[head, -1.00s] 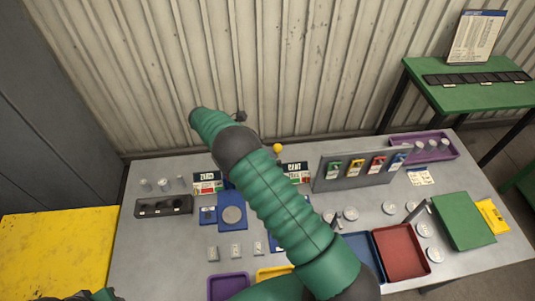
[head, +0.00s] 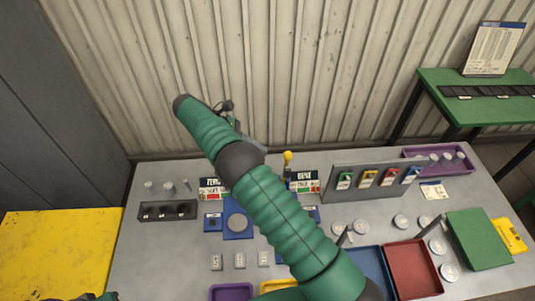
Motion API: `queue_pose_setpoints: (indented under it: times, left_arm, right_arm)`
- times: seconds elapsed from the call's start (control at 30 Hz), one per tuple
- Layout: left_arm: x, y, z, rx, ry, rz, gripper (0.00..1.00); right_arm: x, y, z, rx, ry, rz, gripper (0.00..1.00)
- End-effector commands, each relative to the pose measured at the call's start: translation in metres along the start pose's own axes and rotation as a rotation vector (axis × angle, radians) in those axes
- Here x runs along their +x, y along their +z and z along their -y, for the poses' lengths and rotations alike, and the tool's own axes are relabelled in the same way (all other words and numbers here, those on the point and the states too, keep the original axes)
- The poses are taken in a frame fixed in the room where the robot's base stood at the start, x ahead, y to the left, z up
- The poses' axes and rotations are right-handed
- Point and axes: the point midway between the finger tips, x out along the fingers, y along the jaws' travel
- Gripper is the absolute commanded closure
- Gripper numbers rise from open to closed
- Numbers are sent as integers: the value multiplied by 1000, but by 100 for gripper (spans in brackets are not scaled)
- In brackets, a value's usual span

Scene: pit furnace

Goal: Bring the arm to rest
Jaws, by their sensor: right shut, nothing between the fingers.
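My right arm, in green sleeves with a dark joint, rises from the lower right across the workbench in the head view. Its far end is raised in front of the corrugated wall, above the back edge of the bench. My right gripper (head: 226,107) shows only as a small dark part behind the forearm's end. It is shut and empty, clear of the bench things. Of my left arm only a sliver shows at the bottom left edge; its gripper is out of view.
The grey bench (head: 165,245) holds a dark block with holes (head: 167,210), a blue plate with a disc (head: 237,222), a yellow-knobbed lever (head: 288,156), a panel of coloured tags (head: 375,180), a red tray (head: 412,268) and a green box (head: 480,239). A yellow surface (head: 55,252) lies left.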

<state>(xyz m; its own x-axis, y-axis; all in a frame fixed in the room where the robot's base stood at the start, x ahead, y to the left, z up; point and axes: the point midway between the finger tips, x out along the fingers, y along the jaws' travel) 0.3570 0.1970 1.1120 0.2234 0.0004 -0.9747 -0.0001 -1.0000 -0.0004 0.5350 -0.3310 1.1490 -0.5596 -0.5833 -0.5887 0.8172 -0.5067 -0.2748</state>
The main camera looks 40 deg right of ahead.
Motion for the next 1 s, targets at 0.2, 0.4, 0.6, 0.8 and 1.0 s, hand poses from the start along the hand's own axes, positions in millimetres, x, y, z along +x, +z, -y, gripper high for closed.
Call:
queue_pose_setpoints:
  times: [0.2, 0.4, 0.6, 0.8, 1.0]
  left_arm:
    - [0, 0, 0, 0, 0, 0, 64]
    - [0, 0, 0, 0, 0, 0, 64]
    - [7, 2, 0, 0, 0, 0, 64]
    - [23, 6, 0, 0, 0, 0, 64]
    - [38, 9, 0, 0, 0, 0, 64]
  right_arm:
    - [-1, -1, 1, -2, -2, -1, 100]
    - [0, -2, 0, -4, -3, -1, 100]
    - [7, -8, 0, 47, 29, -72, 100]
    - [23, -37, 17, 248, 100, -338, 100]
    - [35, -78, 62, 503, 97, -642, 100]
